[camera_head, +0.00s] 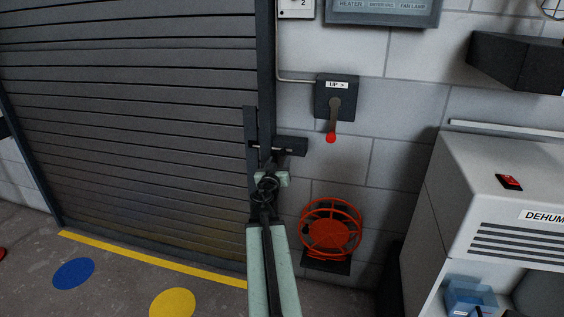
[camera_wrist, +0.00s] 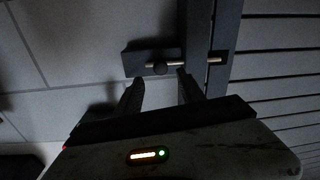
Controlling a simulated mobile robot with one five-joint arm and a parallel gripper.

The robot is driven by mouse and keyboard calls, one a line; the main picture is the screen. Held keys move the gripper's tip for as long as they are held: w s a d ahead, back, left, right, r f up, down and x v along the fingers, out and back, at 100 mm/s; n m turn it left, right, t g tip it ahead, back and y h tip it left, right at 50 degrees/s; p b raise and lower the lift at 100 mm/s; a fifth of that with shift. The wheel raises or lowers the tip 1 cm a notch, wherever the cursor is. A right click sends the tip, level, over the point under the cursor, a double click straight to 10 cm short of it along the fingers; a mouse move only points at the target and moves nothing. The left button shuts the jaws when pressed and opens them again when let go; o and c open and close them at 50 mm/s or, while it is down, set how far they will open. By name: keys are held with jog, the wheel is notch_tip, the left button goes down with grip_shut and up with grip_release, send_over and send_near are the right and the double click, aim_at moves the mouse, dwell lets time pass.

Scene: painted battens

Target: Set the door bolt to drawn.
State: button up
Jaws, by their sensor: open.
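The door bolt (camera_wrist: 195,62) is a thin silver rod with a round dark knob (camera_wrist: 160,68), on a dark plate (camera_wrist: 133,61) on the wall. In the wrist view the rod runs across the dark post and its end shows at a slot in the strip on the shutter side. In the head view the bolt's plate (camera_head: 292,146) sits right of the shutter, with part of the rod showing. My gripper (camera_wrist: 160,83) is open and empty, its fingertips either side of the knob's line; I cannot tell the remaining depth. My gripper (camera_head: 266,181) partly covers the area below the bolt in the head view.
A dark box with a red-tipped lever (camera_head: 333,115) is above right of the bolt. A red hose reel (camera_head: 331,230) is on the wall below right. A dehumidifier (camera_head: 480,180) stands at the right. Grey shutter (camera_head: 140,120) fills the left; floor before it is open.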

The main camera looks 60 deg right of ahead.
aim_at(282, 153)
jog(key=x, duration=0.7)
jog(key=shift+w+d, duration=0.1)
jog(key=shift+d, duration=0.25)
grip_shut()
jog(key=shift+a, duration=0.1)
dwell(0.9)
